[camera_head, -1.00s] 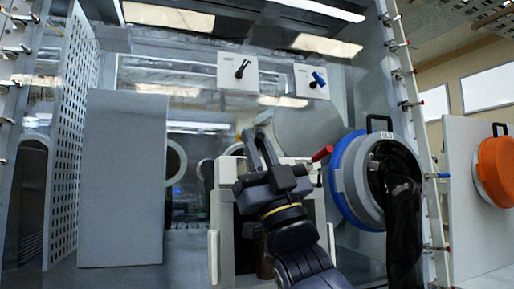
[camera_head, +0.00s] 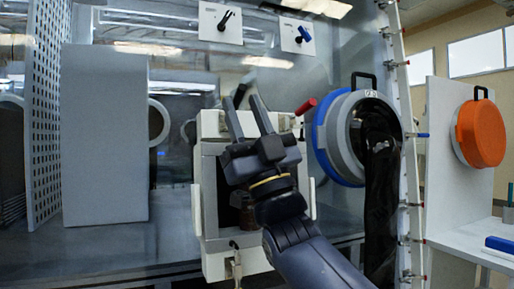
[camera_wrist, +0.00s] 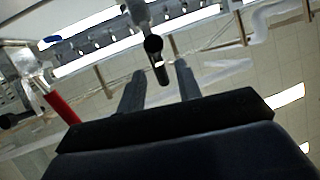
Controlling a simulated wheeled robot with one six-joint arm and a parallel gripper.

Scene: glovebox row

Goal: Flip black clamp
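A black clamp handle (camera_head: 241,94) seems to stick up behind my fingers, above the left part of a white box (camera_head: 210,124); its base is hidden. In the wrist view a black handle (camera_wrist: 154,48) on a grey metal piece shows between my fingertips; I cannot tell whether they touch. My gripper (camera_head: 245,110) is open, with its two fingers pointing up in front of the box. It also shows in the wrist view (camera_wrist: 158,80). A red handle (camera_head: 306,106) stands right of my gripper; it also shows in the wrist view (camera_wrist: 62,108).
A blue-rimmed round port (camera_head: 328,140) with a black glove (camera_head: 381,215) is close on the right. A tall grey panel (camera_head: 104,135) stands left. Plates with a black switch (camera_head: 226,20) and a blue switch (camera_head: 304,34) hang above. An orange disc (camera_head: 482,133) is far right.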

